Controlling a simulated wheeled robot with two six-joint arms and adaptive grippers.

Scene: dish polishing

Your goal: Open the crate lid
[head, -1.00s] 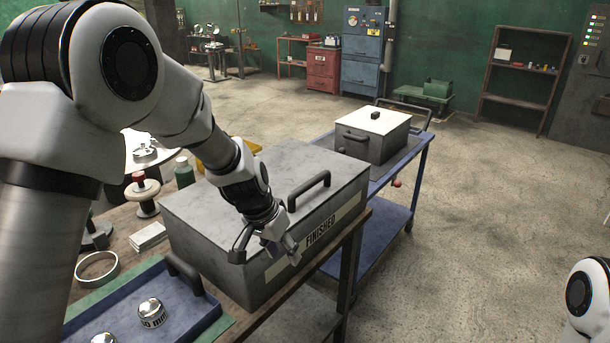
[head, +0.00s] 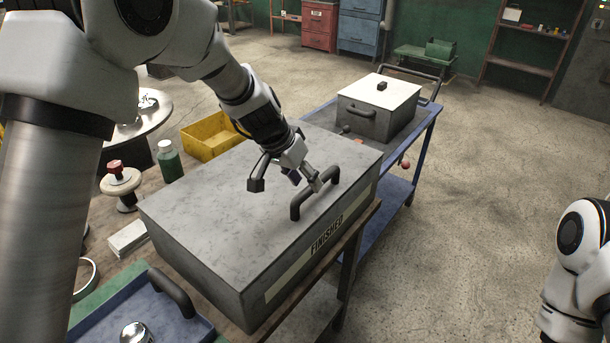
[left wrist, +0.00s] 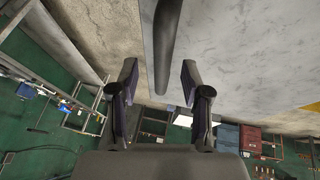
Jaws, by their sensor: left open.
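The grey crate (head: 215,262) marked FINISHED stands on the bench, with its flat grey lid (head: 215,195) closed. A black bar handle (head: 296,205) stands up near the lid's front edge. It also shows in the left wrist view (left wrist: 167,40), running down between the two fingers in the picture. My left gripper (head: 305,184) is open and empty, right at the handle, just above the lid. I cannot tell whether the fingers touch the handle. My right arm shows at the lower right of the head view, but its gripper is out of frame.
A blue tray (head: 185,332) with a shiny metal part is at the lower left. A smaller lidded box (head: 372,118) sits on a blue cart (head: 418,140) beyond.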

